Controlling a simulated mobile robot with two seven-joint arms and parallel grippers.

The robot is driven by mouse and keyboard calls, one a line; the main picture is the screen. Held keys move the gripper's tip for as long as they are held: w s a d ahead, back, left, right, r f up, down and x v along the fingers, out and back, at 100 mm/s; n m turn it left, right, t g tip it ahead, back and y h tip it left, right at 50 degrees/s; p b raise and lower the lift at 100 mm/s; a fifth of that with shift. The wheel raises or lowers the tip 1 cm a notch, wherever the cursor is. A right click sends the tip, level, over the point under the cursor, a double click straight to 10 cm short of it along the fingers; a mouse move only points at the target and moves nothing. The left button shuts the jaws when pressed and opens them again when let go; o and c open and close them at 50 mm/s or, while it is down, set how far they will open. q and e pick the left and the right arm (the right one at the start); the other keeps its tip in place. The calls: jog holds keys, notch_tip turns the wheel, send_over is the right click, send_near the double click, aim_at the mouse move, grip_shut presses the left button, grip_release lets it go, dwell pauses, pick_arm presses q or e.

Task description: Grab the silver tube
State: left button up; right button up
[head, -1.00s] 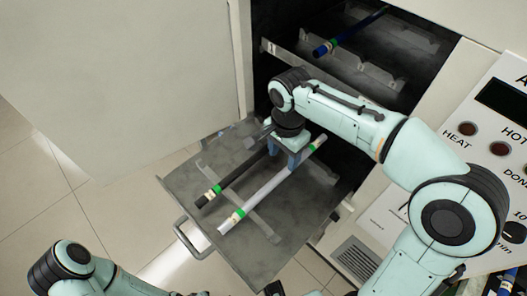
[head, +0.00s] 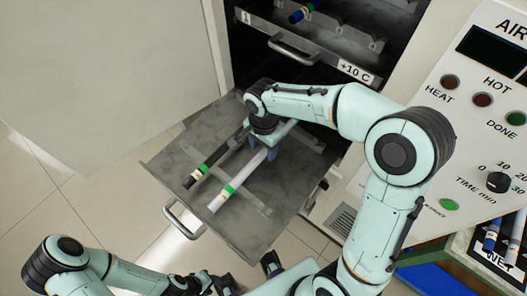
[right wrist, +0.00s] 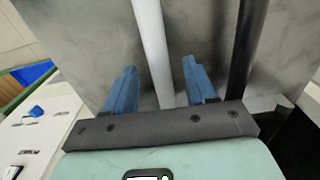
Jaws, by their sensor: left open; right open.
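The silver tube (head: 229,190), pale grey with a green band and a cream label near its front end, lies slanting across the pulled-out metal tray (head: 250,235). A black tube (head: 209,164) with similar bands lies beside it on the left. My right gripper (head: 268,146) is open over the rear half of the silver tube, pointing down. In the right wrist view the silver tube (right wrist: 150,40) runs between the two blue fingers, with gaps on both sides. The black tube (right wrist: 248,40) is outside the right finger. My left gripper (head: 222,284) is low at the bottom edge, partly cut off and away from the tubes.
An upper shelf marked +10 C (head: 355,71) holds a blue tube (head: 300,12). The open cabinet door (head: 110,60) stands left. A control panel (head: 470,110) is on the right. A rack with blue tubes (head: 492,232) is at lower right. Floor is free left of the tray.

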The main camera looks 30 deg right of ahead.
jog(key=shift+f, duration=0.85)
grip_shut()
jog(key=shift+r, duration=0.1)
